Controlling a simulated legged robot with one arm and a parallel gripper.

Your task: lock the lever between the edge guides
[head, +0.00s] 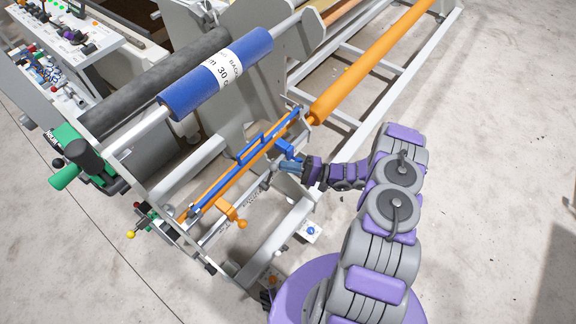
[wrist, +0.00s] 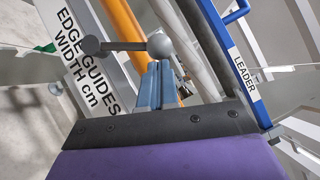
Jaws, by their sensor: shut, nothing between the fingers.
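The lever (wrist: 125,46) shows in the wrist view as a dark rod with a dark knob at its left end and a grey ball-shaped hub at its right end. My gripper (wrist: 154,72) is shut and empty, its blue-grey fingertips just below the hub in the picture; I cannot tell whether they touch it. In the head view my gripper (head: 284,166) is at the guide rail, beside the blue edge guide (head: 287,148). The orange edge guide (head: 229,211) sits further down the same rail. The lever is too small to make out clearly in the head view.
A plate reading "EDGE GUIDES WIDTH cm" (wrist: 84,62) runs beside the lever. A blue bar labelled "LEADER" (wrist: 240,70) lies to its right. A blue roll (head: 215,75) and a long orange roller (head: 375,60) are on the gantry. The floor at right is clear.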

